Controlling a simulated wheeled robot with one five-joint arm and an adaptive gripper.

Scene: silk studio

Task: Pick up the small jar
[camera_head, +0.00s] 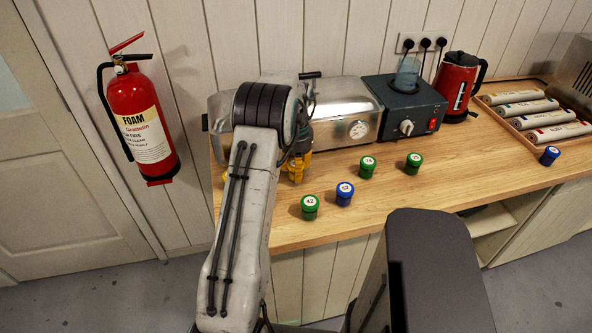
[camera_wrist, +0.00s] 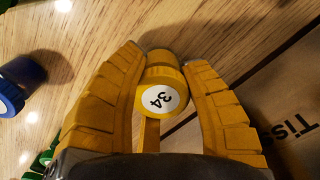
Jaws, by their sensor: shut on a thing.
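The small jar is yellow with a white round label reading 34 (camera_wrist: 146,87); in the wrist view it sits between the fingers of my gripper (camera_wrist: 161,62). The yellow ridged fingers are shut on it from both sides. In the head view my gripper (camera_head: 296,167) is low over the left part of the wooden counter (camera_head: 400,200), in front of the metal steamer box. I cannot make out the jar apart from the yellow fingers there, nor tell whether it touches the counter.
Green jars (camera_head: 310,208) (camera_head: 367,167) (camera_head: 414,163) and a blue jar (camera_head: 344,195) stand right of my gripper. Another blue jar (camera_head: 549,156) is far right. The metal box (camera_head: 345,110) stands behind. A brown surface lettered "Tiss" (camera_wrist: 285,105) lies close to the right finger.

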